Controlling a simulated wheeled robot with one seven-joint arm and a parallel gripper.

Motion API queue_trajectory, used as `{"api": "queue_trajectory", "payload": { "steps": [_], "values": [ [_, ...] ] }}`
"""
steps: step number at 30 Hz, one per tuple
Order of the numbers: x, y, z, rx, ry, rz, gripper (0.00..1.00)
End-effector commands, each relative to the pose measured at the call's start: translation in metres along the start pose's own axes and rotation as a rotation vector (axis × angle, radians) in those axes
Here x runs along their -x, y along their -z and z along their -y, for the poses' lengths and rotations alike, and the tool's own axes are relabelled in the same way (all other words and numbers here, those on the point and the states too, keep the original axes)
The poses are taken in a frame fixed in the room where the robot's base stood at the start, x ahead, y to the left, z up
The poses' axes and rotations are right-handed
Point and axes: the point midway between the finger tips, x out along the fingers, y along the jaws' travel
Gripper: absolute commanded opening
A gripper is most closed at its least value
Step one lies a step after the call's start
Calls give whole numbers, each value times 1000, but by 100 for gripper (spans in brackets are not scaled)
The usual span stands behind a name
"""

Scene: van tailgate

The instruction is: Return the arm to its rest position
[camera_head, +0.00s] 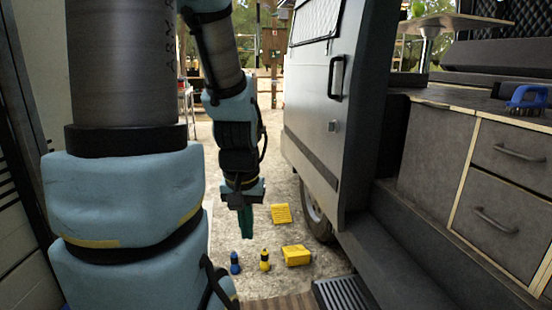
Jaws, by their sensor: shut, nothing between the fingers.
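My gripper (245,222) hangs at the end of my arm in the middle of the head view, pointing down. Its green fingers are together with nothing seen between them. It appears above the ground and apart from the things there. My light blue and grey arm fills much of the left of the view and hides what lies behind it.
On the ground are a blue bottle (235,264), a yellow bottle (265,262), a yellow box (296,255) and a flat yellow piece (281,214). The van door (325,95) stands at right. A blue object (528,98) sits on the drawer cabinet (500,160).

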Motion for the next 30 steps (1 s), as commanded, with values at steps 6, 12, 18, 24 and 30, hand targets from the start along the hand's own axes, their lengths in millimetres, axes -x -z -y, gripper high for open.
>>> {"api": "queue_trajectory", "payload": {
  "steps": [6,12,18,24,30],
  "values": [
    [83,12,0,-1,0,0,0],
    [124,17,-1,-1,0,0,0],
    [135,19,-1,-1,0,0,0],
    [133,19,-1,-1,0,0,0],
    [133,19,-1,-1,0,0,0]
  ]
}}
